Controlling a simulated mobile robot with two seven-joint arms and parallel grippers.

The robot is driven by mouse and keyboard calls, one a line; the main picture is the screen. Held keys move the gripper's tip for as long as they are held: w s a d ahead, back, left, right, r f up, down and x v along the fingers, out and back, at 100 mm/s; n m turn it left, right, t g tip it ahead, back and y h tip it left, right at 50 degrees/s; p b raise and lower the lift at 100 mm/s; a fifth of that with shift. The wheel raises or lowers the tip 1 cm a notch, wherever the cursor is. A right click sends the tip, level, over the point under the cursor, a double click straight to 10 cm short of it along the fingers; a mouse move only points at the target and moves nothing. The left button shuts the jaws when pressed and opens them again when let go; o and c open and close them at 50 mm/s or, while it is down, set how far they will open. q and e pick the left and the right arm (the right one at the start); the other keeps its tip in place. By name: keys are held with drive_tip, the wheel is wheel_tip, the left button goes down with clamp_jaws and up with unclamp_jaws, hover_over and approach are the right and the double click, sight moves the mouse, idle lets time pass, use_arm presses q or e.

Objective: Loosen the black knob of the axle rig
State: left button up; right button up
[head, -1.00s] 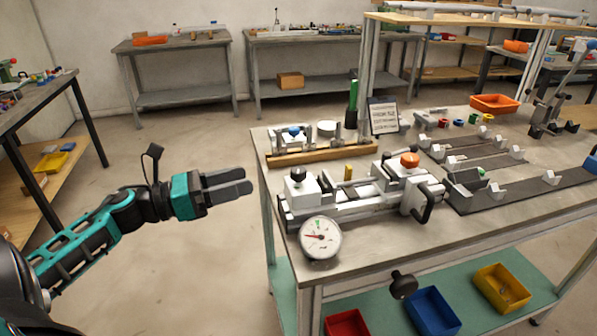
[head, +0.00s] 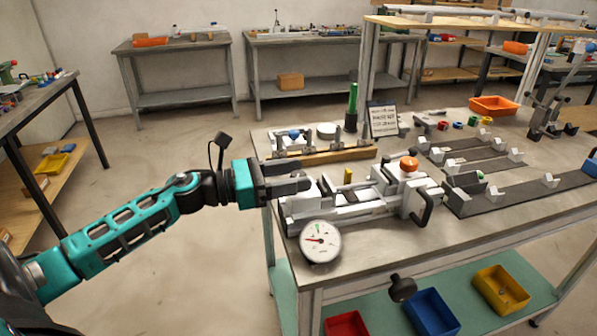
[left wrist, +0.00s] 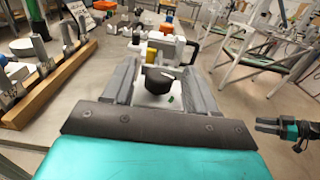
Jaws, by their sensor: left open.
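The axle rig (head: 350,213) is a light metal fixture on the near bench, with an orange knob (head: 409,163) and a round dial gauge (head: 320,241). Its black knob (left wrist: 160,80) shows in the left wrist view, upright on a white block, between and ahead of my left fingers. In the head view my left gripper hides that knob. My left gripper (head: 304,178) is open and empty at the rig's left end; it also shows in the left wrist view (left wrist: 161,72). My right gripper (left wrist: 268,126) shows small at the right of the left wrist view, away from the rig.
A wooden rail fixture (head: 325,156) and a green-topped post (head: 352,105) stand behind the rig. Dark strips with white blocks (head: 515,156) lie to its right. Another black knob (head: 402,287) sits below the bench's front edge. The floor left of the bench is clear.

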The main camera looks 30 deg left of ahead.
use_arm(q)
drive_tip(key=shift+x, duration=0.8)
drive_tip(key=c, duration=0.9)
